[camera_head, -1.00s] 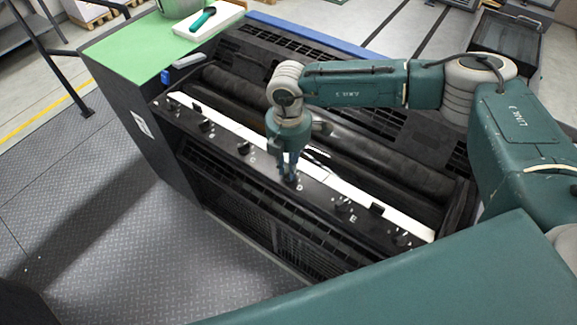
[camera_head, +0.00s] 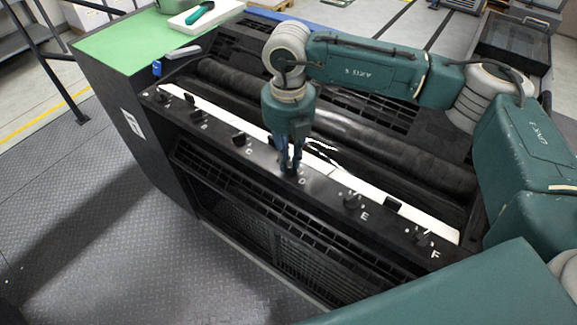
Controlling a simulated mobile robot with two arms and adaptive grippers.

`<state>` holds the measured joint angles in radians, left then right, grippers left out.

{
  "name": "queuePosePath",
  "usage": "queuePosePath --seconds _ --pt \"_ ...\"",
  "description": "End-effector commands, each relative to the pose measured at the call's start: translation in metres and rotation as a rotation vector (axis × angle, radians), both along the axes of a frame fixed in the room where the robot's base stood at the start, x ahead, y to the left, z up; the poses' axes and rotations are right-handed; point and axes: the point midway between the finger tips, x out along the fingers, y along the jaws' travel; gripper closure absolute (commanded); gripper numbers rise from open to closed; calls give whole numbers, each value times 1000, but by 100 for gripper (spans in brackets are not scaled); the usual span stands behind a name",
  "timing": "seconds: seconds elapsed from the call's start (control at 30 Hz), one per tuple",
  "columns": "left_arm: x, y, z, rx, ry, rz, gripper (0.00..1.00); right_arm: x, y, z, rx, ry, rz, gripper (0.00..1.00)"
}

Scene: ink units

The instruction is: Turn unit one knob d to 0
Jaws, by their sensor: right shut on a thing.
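The ink unit (camera_head: 215,205) is a long dark machine with a row of lettered black knobs along its front strip. Knob D (camera_head: 291,171) is near the middle, with a white "D" beside it. My right gripper (camera_head: 290,165) comes down from above and is shut on knob D. The fingers cover most of the knob, so its pointer setting is hidden. Knob C (camera_head: 240,139) is to the left, and knob E (camera_head: 352,201) and knob F (camera_head: 421,238) are to the right. My left gripper is not in view.
A black roller (camera_head: 350,130) runs behind the knob strip. A green top (camera_head: 140,45) at the left end bears a white tray (camera_head: 207,18) with a green-handled tool. Metal floor (camera_head: 90,220) lies open in front. A dark railing stands at the far left.

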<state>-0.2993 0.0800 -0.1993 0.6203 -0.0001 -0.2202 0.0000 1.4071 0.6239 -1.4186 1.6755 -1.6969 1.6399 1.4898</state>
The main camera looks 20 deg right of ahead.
Motion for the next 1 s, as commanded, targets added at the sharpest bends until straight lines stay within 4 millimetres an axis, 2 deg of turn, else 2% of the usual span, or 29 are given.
queuePosePath --seconds 0.03,0.5,1.0 --pt "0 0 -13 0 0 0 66 1 1 -5 2 -5 44 100" --pt "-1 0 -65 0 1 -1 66 -1 1 -3 1 -5 486 100" --pt "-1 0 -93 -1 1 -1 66 -2 0 1 -1 -5 807 100"
